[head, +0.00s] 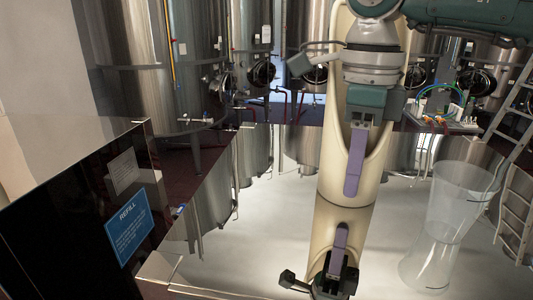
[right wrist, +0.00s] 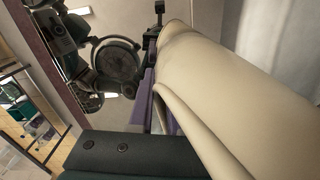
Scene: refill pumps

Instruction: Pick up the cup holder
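The cup holder (head: 331,150) is a tall cream cylinder with a rounded, cut-out front. It stands upright on the mirror-like table. In the right wrist view the cup holder (right wrist: 235,95) fills the right side, its rim edge close to a purple finger. My right gripper (head: 353,185) hangs down at the cup holder's opening, with one purple finger in front of its inner wall. The other finger is hidden, so I cannot tell its opening or whether it touches the wall. My left gripper is not in view.
A clear cup (head: 461,190) stands on the table (head: 270,240) to the right. A dark panel with a blue refill sign (head: 129,228) is at the left. Steel tanks (head: 150,90) and a ladder (head: 515,190) stand behind. The table left of the cup holder is clear.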

